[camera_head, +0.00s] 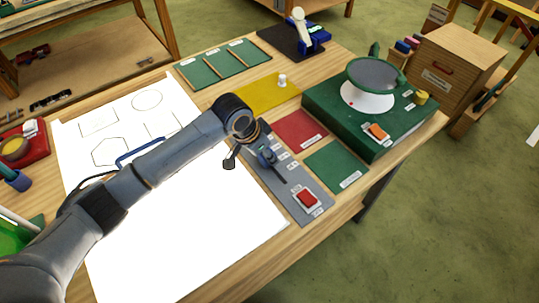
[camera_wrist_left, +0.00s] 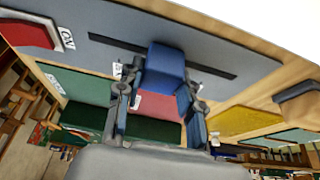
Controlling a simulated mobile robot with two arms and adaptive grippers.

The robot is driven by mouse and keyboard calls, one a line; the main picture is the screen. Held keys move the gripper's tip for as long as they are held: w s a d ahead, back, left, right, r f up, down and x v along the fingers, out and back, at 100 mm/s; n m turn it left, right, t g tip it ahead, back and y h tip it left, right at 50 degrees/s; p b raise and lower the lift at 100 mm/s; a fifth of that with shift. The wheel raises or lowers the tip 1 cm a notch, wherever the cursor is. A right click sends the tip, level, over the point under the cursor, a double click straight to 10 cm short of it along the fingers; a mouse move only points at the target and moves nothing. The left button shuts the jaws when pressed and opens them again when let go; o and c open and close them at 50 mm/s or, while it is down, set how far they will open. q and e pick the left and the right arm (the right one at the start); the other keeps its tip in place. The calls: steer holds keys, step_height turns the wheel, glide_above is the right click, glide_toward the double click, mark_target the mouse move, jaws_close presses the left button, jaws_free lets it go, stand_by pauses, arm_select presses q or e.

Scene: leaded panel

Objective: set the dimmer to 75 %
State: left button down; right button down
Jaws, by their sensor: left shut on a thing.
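The dimmer is a grey panel (camera_head: 288,190) on the table with a dark straight slot and a red switch (camera_head: 306,198) at its near end. A blue slider knob (camera_wrist_left: 165,68) sits on the slot, with slot showing on both sides of it in the left wrist view. My left gripper (camera_head: 262,155) comes over the panel from the left, and its two fingers (camera_wrist_left: 160,92) are shut on the blue knob. Small white labels run beside the slot; their percentages are too small to read, and the gripper hides part of the scale. My right gripper is not in view.
A bright white sheet (camera_head: 215,230) with outlined shapes lies left of the panel. Red (camera_head: 300,130), green (camera_head: 335,166) and yellow (camera_head: 262,95) mats lie around the panel. A green box with a round turntable (camera_head: 373,76) stands to the right.

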arm_select(q)
steer(key=shift+w+a, duration=0.45)
steer(key=shift+w, duration=0.15)
steer(key=shift+w+a, duration=0.4)
steer(key=shift+w, duration=0.2)
steer(key=c, duration=0.8)
jaws_free()
steer(key=shift+d, duration=0.1)
steer(key=shift+c, duration=0.2)
steer(key=shift+s, duration=0.1)
steer(key=v, duration=1.2)
